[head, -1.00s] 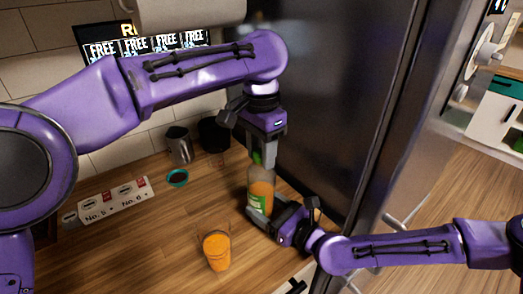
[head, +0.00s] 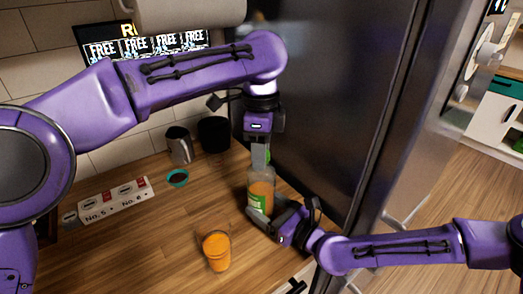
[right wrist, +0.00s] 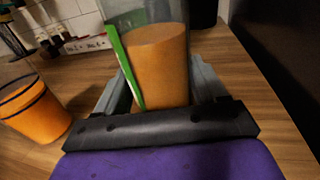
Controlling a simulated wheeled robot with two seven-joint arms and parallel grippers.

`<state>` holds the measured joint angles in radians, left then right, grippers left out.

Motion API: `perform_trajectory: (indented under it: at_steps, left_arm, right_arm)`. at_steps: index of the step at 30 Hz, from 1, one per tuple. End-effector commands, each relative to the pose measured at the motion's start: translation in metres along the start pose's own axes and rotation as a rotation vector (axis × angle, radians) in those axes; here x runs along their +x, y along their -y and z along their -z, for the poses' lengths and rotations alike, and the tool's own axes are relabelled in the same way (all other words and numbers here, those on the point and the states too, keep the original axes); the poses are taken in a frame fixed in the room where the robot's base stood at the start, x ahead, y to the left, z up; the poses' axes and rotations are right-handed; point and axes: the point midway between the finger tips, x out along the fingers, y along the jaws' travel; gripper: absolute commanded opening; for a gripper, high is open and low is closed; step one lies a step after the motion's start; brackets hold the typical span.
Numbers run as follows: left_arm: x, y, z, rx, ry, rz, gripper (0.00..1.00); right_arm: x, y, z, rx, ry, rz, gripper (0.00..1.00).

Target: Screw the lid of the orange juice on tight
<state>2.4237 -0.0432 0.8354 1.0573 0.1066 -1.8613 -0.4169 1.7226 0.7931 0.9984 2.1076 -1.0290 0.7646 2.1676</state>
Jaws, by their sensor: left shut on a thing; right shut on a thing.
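The orange juice bottle (head: 261,190) stands upright on the wooden counter, clear with a green label and partly filled with orange juice. It also shows in the right wrist view (right wrist: 158,60), where its top is cut off. My right gripper (head: 262,216) is shut around the lower part of the bottle, low over the counter. My left gripper (head: 260,158) points down from above and is shut on the green lid (head: 268,156) at the bottle's top. The fingers hide most of the lid, so I cannot tell how it sits on the neck.
A metal pitcher (head: 179,146), a dark round container (head: 214,134), a teal ring-shaped item (head: 177,178) and a power strip (head: 113,200) are behind. A dark fridge (head: 335,100) rises on the right.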

Motion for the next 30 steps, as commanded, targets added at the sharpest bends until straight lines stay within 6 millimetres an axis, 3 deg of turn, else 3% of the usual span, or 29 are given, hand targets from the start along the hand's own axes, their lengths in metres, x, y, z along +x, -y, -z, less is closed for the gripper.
perform_trajectory:
  at_steps: [14,15,17,25,30]
  left_arm:
    - [0.001,0.0,0.0,-0.003,-0.001,-0.001,0.04]
    - [0.001,0.0,0.0,-0.003,-0.001,-0.001,0.5]
    - [0.001,0.0,0.0,-0.002,-0.001,-0.001,0.66]
    - [-0.001,0.0,0.0,-0.001,-0.001,0.0,0.66]
    - [-0.021,0.001,0.0,-0.003,-0.001,0.003,0.66]
  right_arm:
    - [0.0,-0.002,-0.002,-0.003,0.003,-0.005,0.0]
    - [0.0,-0.002,-0.002,-0.003,0.003,-0.005,0.0]
    - [0.0,-0.002,-0.002,-0.003,0.003,-0.004,0.0]
    - [0.0,-0.001,-0.001,-0.002,0.003,-0.002,0.0]
    - [0.0,-0.001,-0.001,-0.002,0.003,-0.001,0.0]
